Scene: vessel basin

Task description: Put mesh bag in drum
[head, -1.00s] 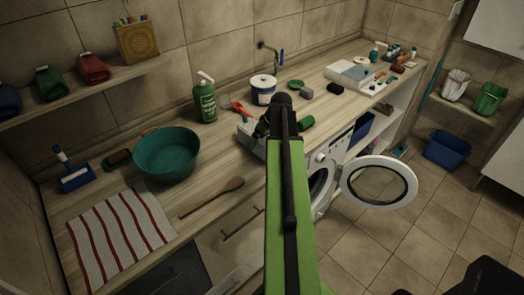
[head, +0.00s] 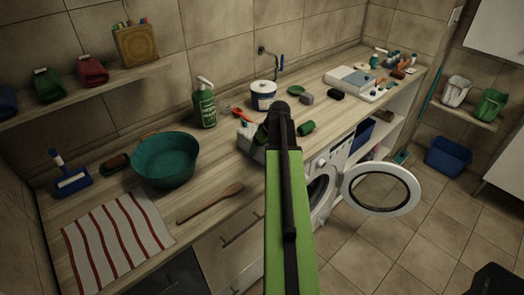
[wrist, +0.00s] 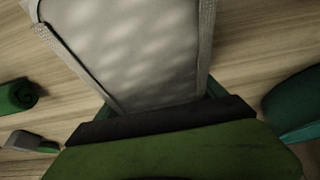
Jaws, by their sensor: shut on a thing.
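The mesh bag (wrist: 135,50), a pale grey-white piece with woven edges, fills the upper middle of the wrist view. My gripper (wrist: 160,118) is shut on its near end, with a dark jaw across it. In the head view a small pale part of the bag (head: 247,134) shows left of my arm, over the counter. My arm hides the jaws there. The washing machine's drum (head: 320,188) is a dark opening below the counter, right of my arm and partly hidden by it. The round door (head: 410,187) stands wide open to the right.
A green pump bottle (head: 204,105), a white tub (head: 262,96) and a green roll (head: 306,128) are near my arm. Floor tiles (head: 365,250) are clear.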

